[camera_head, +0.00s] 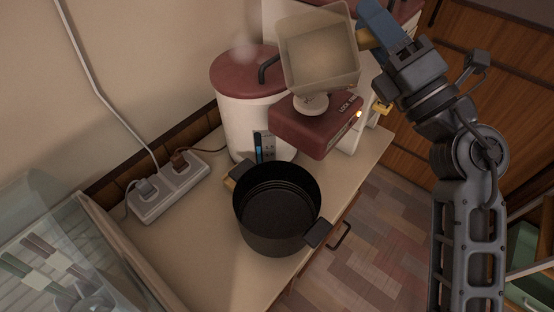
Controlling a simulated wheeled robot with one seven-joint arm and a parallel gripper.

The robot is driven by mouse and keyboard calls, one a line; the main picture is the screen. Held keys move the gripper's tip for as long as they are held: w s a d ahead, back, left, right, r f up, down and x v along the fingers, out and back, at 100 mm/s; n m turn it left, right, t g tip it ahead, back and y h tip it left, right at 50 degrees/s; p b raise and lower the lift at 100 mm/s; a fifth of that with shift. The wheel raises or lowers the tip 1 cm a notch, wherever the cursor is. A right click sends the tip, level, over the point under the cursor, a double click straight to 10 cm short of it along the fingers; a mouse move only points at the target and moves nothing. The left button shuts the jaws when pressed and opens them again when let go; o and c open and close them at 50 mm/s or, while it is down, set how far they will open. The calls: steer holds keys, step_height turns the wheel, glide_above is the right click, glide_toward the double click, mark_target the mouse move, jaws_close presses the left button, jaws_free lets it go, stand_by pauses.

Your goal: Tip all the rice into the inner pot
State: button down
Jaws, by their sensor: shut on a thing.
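A black inner pot (270,238) with two side handles stands on the counter. Its inside looks dark, and I see no rice in it. My gripper (371,32) is at the upper right, shut on the short yellowish handle of a square, pale beige container (320,48). The container is up and beyond the pot, above a dark red appliance top, with its open side towards the camera. Its inside is beige; I cannot tell the rice grains apart. The fingertips are partly hidden by the blue finger.
A white cooker with a red lid (240,75) stands behind the pot, with faint steam above it. The dark red appliance (316,128) is beside it. A power strip (168,188) lies left. A glass-covered dish dryer (70,260) fills the lower left. The counter (190,245) left of the pot is clear.

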mark_target(369, 42)
steer(key=shift+s+a+r+n+y, duration=0.15)
steer(key=shift+s+n+y, duration=0.3)
steer(key=shift+n, duration=0.25)
steer(key=shift+s+a+r+n+y, duration=0.2)
steer(key=shift+s+r+n+y, duration=0.15)
steer(key=shift+r+n+y, duration=0.5)
steer(key=shift+s+a+f+n+g, duration=0.1)
steer(key=shift+s+f+n+g, duration=0.25)
steer(key=shift+n, duration=0.3)
steer(key=shift+s+a+n+g+y, duration=0.15)
steer(key=shift+s+n+g+y, duration=0.15)
steer(key=shift+n+g+y, duration=0.5)
steer(key=shift+s+a+f+n+y+b, duration=0.1)
steer(key=shift+s+n+y+b, duration=0.1)
steer(key=shift+n+y+b, duration=0.35)
steer(key=shift+r+p, duration=0.3)
steer(key=shift+p, duration=0.15)
steer(key=m+h, duration=0.1)
steer(key=w+m+t+h, duration=0.1)
steer(key=shift+w+d+m+t, duration=0.1)
steer(key=shift+d+m+t, duration=0.15)
steer(key=shift+d+m, duration=0.1)
steer(key=shift+w+d+f+m+t+h, duration=0.1)
steer(key=shift+w+f+m+t+h, duration=0.2)
steer(key=shift+m+h, duration=0.35)
steer(key=shift+w+d+f+m+t+h, duration=0.1)
steer(key=shift+w+f+m+h, duration=0.35)
steer(key=shift+m, duration=0.3)
steer(key=shift+s, duration=0.1)
